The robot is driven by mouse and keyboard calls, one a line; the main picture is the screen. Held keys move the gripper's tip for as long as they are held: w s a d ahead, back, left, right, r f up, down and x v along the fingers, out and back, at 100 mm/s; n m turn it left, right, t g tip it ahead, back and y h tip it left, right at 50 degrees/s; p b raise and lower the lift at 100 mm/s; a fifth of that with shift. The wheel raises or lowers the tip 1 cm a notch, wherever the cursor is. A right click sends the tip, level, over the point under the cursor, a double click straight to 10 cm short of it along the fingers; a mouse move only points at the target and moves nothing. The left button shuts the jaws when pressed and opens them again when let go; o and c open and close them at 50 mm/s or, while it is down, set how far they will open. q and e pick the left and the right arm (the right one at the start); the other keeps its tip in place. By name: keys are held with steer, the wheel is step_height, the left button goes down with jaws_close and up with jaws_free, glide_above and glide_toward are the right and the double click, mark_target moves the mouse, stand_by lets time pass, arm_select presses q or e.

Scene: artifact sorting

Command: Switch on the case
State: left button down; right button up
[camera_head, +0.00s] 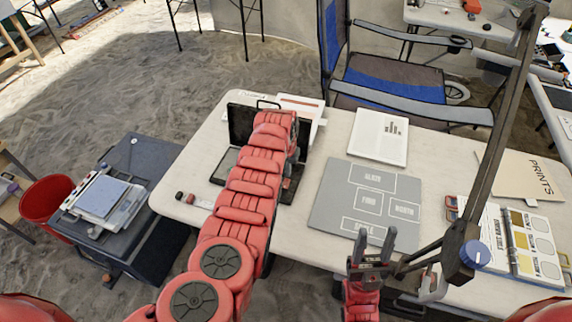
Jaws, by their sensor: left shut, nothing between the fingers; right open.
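The case (241,123) is a black open box with its lid raised, standing at the left part of the white table. My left arm reaches over it and covers much of its inside. My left gripper (290,186) points down at the case's right side, shut and empty; its fingertips are mostly hidden by my arm, so I cannot tell whether they touch the case. No switch can be made out. My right gripper (373,246) is open and empty at the table's front edge, just below the grey sorting mat.
The grey mat (335,196) with labelled boxes lies mid-table, with a white tablet-like board (378,137) behind it. A dark jointed arm with a blue knob (474,254) crosses the right side. An open binder (535,246) and PRINTS folder (517,178) lie right. A chair (395,80) stands behind.

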mark_target(287, 179)
arm_select(q)
steer(key=shift+w+f+b, duration=0.15)
steer(key=shift+f+b, duration=0.65)
steer(key=shift+f, duration=0.45)
steer(key=shift+w+d+f+b, duration=0.15)
steer(key=shift+f+b, duration=0.4)
steer(key=shift+b, duration=0.55)
steer(key=shift+r+p, duration=0.35)
steer(key=shift+p, duration=0.05)
steer(key=shift+s+a+r+p, duration=0.15)
steer(key=shift+s+p, duration=0.25)
steer(key=shift+p, duration=0.95)
steer(key=shift+s+a+r+p, duration=0.15)
steer(key=shift+s+p, duration=0.25)
steer(key=shift+p, duration=0.95)
steer(key=shift+f, duration=0.1)
